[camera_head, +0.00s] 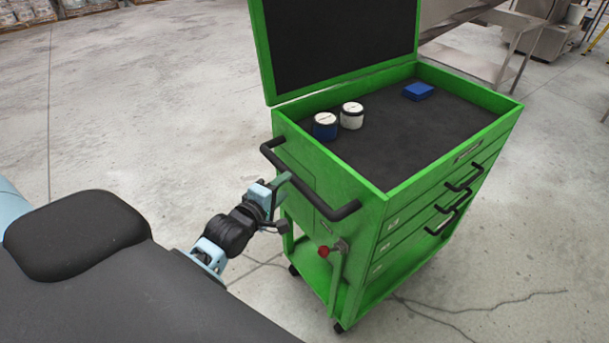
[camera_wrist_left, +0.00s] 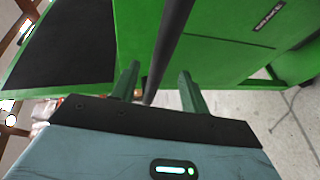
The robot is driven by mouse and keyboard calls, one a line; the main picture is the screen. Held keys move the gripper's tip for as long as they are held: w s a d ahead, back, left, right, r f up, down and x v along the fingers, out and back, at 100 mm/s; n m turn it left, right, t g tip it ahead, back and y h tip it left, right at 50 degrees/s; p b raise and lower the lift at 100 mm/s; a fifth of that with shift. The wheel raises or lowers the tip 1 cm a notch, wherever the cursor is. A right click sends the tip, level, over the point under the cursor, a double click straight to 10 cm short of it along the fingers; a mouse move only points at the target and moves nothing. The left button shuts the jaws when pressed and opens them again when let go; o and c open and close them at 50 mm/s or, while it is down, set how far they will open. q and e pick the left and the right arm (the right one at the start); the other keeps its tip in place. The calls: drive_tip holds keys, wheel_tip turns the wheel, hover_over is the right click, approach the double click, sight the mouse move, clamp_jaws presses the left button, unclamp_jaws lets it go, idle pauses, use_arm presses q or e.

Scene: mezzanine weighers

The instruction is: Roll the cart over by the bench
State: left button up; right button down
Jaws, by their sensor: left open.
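The green cart (camera_head: 420,218) stands on the floor in front of me on castors, its lid raised. Its black push handle (camera_head: 310,187) runs along the side facing my left arm. My left gripper (camera_head: 284,183) is open at that handle, near its middle. In the left wrist view the handle (camera_wrist_left: 166,50) passes between the two spread fingers (camera_wrist_left: 160,82), with gaps showing beside it. A steel bench (camera_head: 484,62) stands behind the cart at the upper right. My right gripper is not in view.
Two round gauge-like pieces, one blue-sided (camera_head: 325,128) and one white (camera_head: 352,117), and a blue box (camera_head: 418,91) sit in the cart's top tray. Concrete floor (camera_head: 150,110) is open to the left.

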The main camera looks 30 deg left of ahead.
use_arm(q)
drive_tip(key=w+f, duration=0.1)
drive_tip(key=w, duration=0.6)
drive_tip(key=shift+w+f, duration=0.2)
drive_tip(key=shift+w, duration=0.1)
clamp_jaws()
